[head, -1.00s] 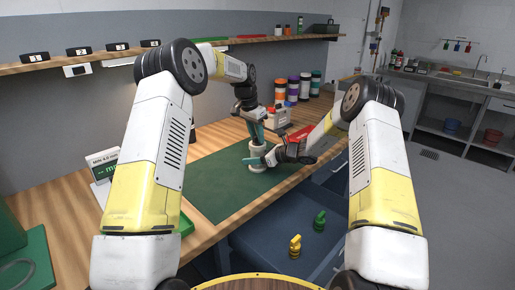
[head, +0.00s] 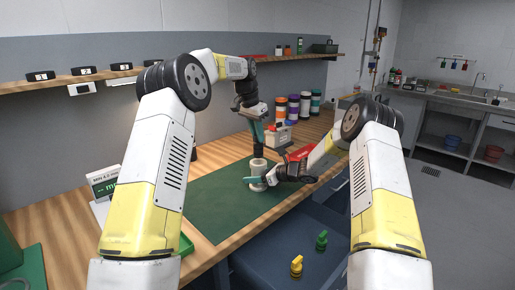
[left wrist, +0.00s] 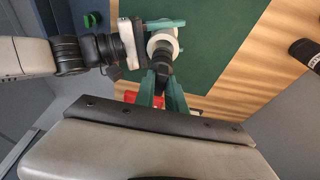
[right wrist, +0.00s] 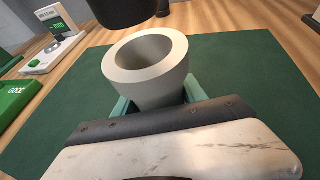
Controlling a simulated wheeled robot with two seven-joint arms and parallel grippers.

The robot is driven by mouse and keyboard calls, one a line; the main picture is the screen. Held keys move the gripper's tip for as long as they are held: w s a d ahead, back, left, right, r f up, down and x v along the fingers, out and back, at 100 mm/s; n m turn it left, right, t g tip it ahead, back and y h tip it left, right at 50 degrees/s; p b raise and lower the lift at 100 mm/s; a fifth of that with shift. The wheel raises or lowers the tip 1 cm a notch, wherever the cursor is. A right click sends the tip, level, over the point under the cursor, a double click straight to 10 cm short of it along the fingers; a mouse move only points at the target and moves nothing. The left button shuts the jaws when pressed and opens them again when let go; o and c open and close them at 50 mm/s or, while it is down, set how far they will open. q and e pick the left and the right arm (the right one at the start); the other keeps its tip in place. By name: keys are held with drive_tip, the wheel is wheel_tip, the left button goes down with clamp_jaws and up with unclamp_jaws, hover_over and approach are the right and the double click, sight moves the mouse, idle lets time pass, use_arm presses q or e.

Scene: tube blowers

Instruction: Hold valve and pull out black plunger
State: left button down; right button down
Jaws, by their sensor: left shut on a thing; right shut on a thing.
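The valve (head: 258,170) is a pale grey hollow cylinder standing upright on the green mat (head: 215,205). My right gripper (head: 262,179) is shut around its body from the right. In the right wrist view the valve (right wrist: 146,62) shows an open, empty-looking bore, with its teal fingers on both sides. The black plunger (right wrist: 125,10) hangs above and behind the rim, apart from it. My left gripper (head: 258,135) points down over the valve and is shut on the plunger. In the left wrist view the plunger (left wrist: 162,66) sits between the teal fingers, partly covering the valve's pale ring (left wrist: 160,36).
Several coloured cylinders (head: 294,106) and a red tray (head: 302,152) stand behind on the wooden bench. A dark upright cylinder (left wrist: 303,52) stands on the bench beyond the mat. A green (head: 321,240) and a yellow piece (head: 296,265) lie in the blue area below. The mat's left part is clear.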

use_arm(q)
drive_tip(key=shift+r, duration=1.05)
use_arm(e)
drive_tip(key=c, duration=0.6)
unclamp_jaws()
drive_tip(key=shift+o, duration=0.2)
drive_tip(key=v, duration=1.8)
drive_tip(key=shift+d+f, duration=0.1)
